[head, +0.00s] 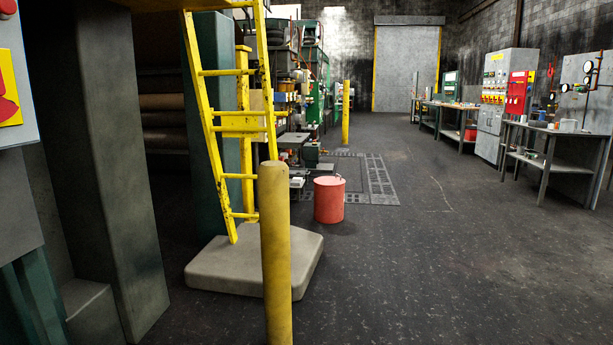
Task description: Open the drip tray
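I cannot make out a drip tray for certain in the head view. Flat grey plates (293,139) stick out low from the machinery beyond the yellow ladder, but they are too small to identify. My gripper is not in this view.
A yellow post (275,255) stands close in front, before a concrete plinth (215,275) and a yellow ladder (240,125). A red bin (329,200) stands on the floor beyond. Workbenches (555,140) and grey cabinets (497,100) line the right. The floor at centre right is clear.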

